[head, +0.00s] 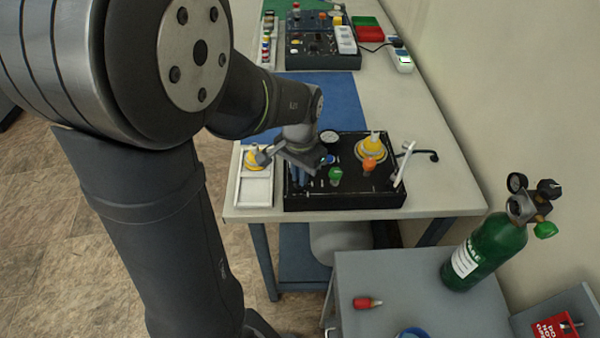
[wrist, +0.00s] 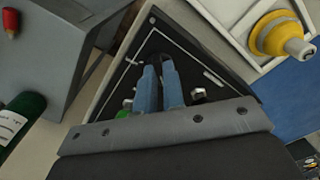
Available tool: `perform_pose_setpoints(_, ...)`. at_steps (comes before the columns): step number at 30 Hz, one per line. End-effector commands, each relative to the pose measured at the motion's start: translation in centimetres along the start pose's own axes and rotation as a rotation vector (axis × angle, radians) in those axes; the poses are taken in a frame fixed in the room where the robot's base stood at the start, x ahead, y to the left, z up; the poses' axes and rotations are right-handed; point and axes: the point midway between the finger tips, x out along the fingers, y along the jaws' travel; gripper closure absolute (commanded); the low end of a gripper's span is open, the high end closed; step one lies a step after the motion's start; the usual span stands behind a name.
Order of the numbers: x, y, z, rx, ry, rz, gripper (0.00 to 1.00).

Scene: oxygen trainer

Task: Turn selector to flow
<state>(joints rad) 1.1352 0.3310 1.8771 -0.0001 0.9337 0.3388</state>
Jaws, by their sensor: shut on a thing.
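The black trainer panel (head: 360,200) lies near the table's front edge; part of it also shows in the wrist view (wrist: 190,45). My gripper (head: 299,178) points down over the panel's left part. In the wrist view its two blue fingers (wrist: 158,66) are close together at the panel face, shut on a small dark part between the tips. This part appears to be the selector; fingers hide most of it, so its setting cannot be read. A green knob (head: 336,173) and an orange knob (head: 369,164) stand to the right of the gripper.
A white tray (head: 255,203) with a yellow-based piece (head: 257,158) is left of the panel. A gauge (head: 329,136), another yellow-based piece (head: 372,146) and a white lever (head: 404,165) are close by. The blue mat (head: 330,95) has bare room.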

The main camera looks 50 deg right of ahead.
Motion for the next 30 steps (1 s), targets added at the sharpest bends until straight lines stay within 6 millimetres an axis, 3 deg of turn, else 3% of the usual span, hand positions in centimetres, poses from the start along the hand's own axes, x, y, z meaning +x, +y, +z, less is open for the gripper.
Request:
perform_pose_setpoints(18, -0.07, -0.01, -0.04, 0.561, 0.001, -0.001, 1.0)
perform_pose_setpoints(30, -0.09, -0.01, -0.05, 0.811, 0.001, -0.001, 1.0)
